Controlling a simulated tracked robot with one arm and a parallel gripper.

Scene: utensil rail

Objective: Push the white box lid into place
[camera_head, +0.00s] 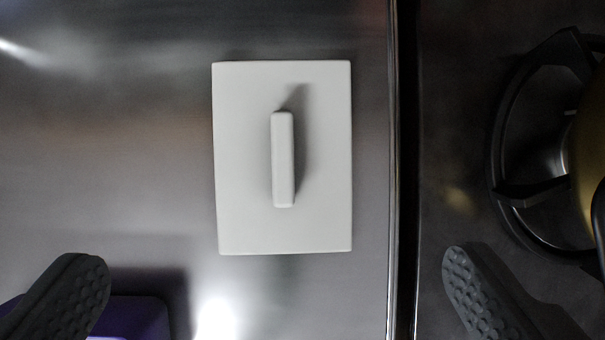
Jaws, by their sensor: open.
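The white box lid (245,160) is in the middle of the view, seen from above. It is a flat rectangle with a raised bar handle (283,160) running along its length. Its top face looks roughly level, and the box under it is hidden, so I cannot tell how it is seated. My gripper (276,285) is open, with its two dark textured fingers far apart at the bottom left and bottom right. The lid lies beyond the fingertips in the picture, and neither finger appears to touch it.
A shiny metal counter (110,150) surrounds the lid. A purple object (135,318) lies at the bottom left, near the left finger. On the right, past a dark gap, is a stove with a black burner grate (505,130) and a brass-coloured item (588,150).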

